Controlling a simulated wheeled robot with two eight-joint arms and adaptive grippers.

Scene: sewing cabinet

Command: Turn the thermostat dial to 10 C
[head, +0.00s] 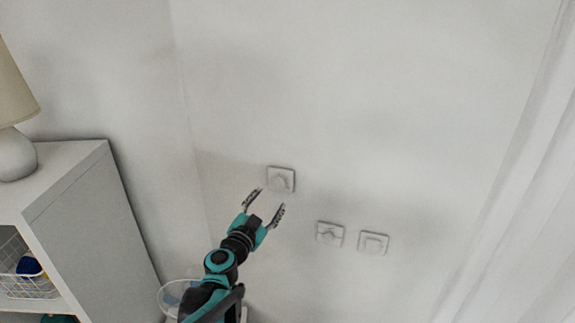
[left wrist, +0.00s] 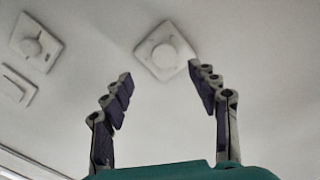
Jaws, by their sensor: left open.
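A square white wall plate with a round dial (head: 281,180) is on the wall at the middle of the head view. It also shows in the left wrist view (left wrist: 165,51), tilted, just beyond my fingertips. My left gripper (head: 269,199) is open and empty, a little below and left of this plate in the head view. In the left wrist view its two fingers (left wrist: 164,80) stand apart with the dial roughly between and beyond them. I see no gap closed and no contact. The dial's markings are too faint to read. My right gripper is not in view.
A second plate with a round knob (head: 329,233) and a flat switch plate (head: 373,243) sit lower right on the wall. A white cabinet (head: 92,220) with a lamp (head: 14,150) stands left. A clear bin (head: 171,297) is below my arm. A pale curtain (head: 530,220) hangs right.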

